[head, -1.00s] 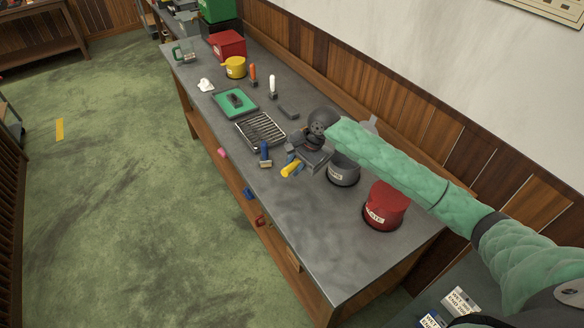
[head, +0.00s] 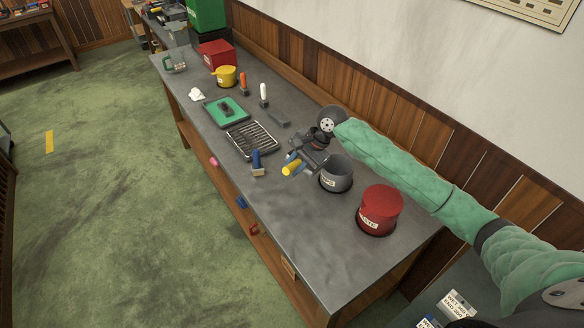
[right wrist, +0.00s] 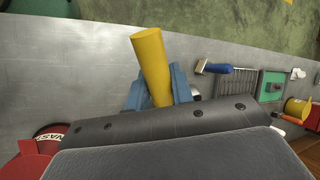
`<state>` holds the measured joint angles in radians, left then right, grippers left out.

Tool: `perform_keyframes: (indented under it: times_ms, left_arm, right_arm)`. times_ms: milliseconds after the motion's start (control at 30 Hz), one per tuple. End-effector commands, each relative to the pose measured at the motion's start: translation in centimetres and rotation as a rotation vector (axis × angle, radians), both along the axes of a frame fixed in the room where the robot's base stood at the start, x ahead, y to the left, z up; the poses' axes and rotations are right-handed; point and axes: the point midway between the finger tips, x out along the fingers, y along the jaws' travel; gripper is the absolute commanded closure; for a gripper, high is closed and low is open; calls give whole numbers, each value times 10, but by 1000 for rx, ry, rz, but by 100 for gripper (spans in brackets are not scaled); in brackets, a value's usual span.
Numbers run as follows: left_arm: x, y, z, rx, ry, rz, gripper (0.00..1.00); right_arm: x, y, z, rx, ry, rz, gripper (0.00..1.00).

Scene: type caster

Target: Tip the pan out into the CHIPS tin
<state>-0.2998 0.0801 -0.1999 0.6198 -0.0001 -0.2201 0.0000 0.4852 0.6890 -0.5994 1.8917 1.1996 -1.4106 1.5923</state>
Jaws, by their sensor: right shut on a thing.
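My right gripper (head: 292,164) is shut on a yellow handle (head: 291,169), just left of the open grey tin (head: 337,180). In the right wrist view the yellow handle (right wrist: 152,66) stands tilted between the blue fingers (right wrist: 158,93). I take it for the pan's handle; the pan's body and any contents cannot be made out. The grey tin's label is too small to read surely, possibly CHIPS. The red tin (head: 380,208), to its right, carries a label starting WAS in the right wrist view (right wrist: 40,148). My left gripper is not in view.
A blue-handled brush (head: 257,163) lies left of the gripper. Beyond it are a slotted rack (head: 251,139), a green tray (head: 226,110), a yellow pot (head: 226,76) and a red box (head: 215,54). The bench's near end (head: 310,235) is clear.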

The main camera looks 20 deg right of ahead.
Motion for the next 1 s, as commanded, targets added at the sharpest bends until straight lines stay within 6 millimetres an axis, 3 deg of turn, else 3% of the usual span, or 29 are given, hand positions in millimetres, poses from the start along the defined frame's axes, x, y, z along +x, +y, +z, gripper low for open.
perform_keyframes:
  times_ms: [1000]
  left_arm:
    - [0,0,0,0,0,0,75]
  right_arm:
    - [3,-29,24,148,14,-1,100]
